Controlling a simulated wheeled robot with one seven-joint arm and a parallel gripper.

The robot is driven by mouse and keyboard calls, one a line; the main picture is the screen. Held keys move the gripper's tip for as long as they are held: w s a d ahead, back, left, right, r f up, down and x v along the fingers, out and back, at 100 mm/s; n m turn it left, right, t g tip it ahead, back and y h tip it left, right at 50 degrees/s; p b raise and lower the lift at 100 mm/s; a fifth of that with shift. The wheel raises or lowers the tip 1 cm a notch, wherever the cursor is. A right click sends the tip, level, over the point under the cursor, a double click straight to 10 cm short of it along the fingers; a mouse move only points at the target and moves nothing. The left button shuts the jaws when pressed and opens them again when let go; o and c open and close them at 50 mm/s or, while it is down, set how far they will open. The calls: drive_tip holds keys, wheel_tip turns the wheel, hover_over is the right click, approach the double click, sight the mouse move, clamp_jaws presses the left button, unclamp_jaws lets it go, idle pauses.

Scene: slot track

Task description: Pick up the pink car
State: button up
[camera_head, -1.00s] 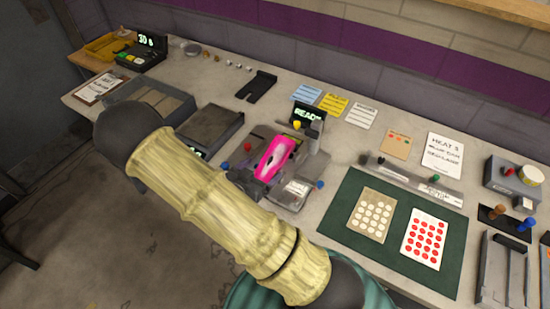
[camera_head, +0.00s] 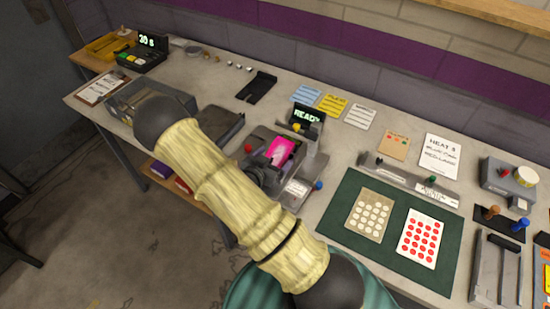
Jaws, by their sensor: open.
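The pink car (camera_head: 281,149) sits in a grey fixture (camera_head: 310,160) near the middle of the bench, below a small display reading "READY" (camera_head: 306,116). Only its far part shows; my arm and dark parts near it hide the rest. My arm crosses the lower middle of the picture. Dark gripper parts (camera_head: 265,175) show beside the near end of the car, partly behind the arm. My gripper is open; whether a finger touches the car cannot be told.
A green mat (camera_head: 335,208) with two dotted cards lies to the right of the fixture. A dark tray (camera_head: 215,128) is to its left. Blue, yellow and white cards (camera_head: 333,104) lie behind. A black bracket (camera_head: 257,86) lies at the back. The bench edge and floor are at lower left.

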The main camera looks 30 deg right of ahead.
sight(271, 158)
idle(0.5)
drive_tip(key=c, duration=1.2)
drive_tip(key=shift+w, duration=0.1)
drive_tip(key=shift+r+b, duration=0.4)
drive_tip(key=shift+r, duration=0.55)
drive_tip(key=shift+s+a+r+b, duration=0.2)
drive_tip(key=shift+a+r+b, duration=0.15)
drive_tip(key=shift+r, duration=0.3)
drive_tip(key=s+a, duration=0.3)
drive_tip(key=a, duration=0.1)
drive_tip(key=s+a+b, duration=0.1)
drive_tip(key=s+a, duration=0.2)
drive_tip(key=a, duration=0.2)
drive_tip(key=s+a+b, duration=0.1)
drive_tip(key=s+a, duration=0.2)
drive_tip(key=a, duration=0.2)
drive_tip(key=shift+s+a+r, duration=0.1)
drive_tip(key=shift+s, duration=0.2)
